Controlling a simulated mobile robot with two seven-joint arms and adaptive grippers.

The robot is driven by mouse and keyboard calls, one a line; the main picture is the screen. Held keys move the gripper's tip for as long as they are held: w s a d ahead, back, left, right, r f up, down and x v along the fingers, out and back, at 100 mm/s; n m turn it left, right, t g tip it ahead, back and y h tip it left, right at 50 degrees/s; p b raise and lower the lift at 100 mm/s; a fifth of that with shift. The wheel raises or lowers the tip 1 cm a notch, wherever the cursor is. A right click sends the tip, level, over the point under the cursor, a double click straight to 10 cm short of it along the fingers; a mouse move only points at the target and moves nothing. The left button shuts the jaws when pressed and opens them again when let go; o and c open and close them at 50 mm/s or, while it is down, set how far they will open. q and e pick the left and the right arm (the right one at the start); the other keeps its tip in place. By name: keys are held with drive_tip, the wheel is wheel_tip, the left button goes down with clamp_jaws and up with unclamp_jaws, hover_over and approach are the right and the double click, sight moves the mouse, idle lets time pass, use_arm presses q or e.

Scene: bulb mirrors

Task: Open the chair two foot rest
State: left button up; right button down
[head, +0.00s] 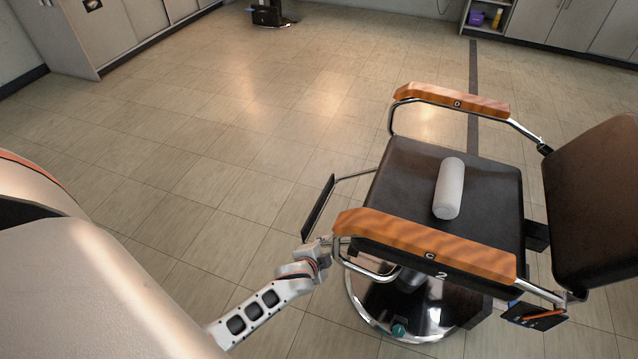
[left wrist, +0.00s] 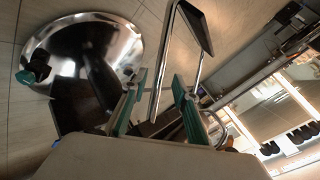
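Chair two (head: 450,190) has a black seat, a "2" on its side and wooden armrests marked C and D. Its foot rest (head: 318,207) is a narrow black panel on a chrome bar, out in front of the seat at the left. My left gripper (head: 322,246) is just below the foot rest, by the front end of armrest C. In the left wrist view the green-padded fingers (left wrist: 159,78) are apart. The chrome bar of the foot rest (left wrist: 195,28) runs between them in the picture; I cannot tell whether they touch it. My right gripper is not in view.
A white roll (head: 449,188) lies on the seat. The chair's round chrome base (head: 368,318) stands below, also in the left wrist view (left wrist: 45,62). Cabinets (head: 120,30) line the back left. The tiled floor (head: 200,140) left of the chair is clear.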

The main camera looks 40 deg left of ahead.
use_arm(q)
drive_tip(key=v, duration=0.7)
drive_tip(key=shift+s, duration=0.1)
drive_tip(key=shift+r, duration=0.1)
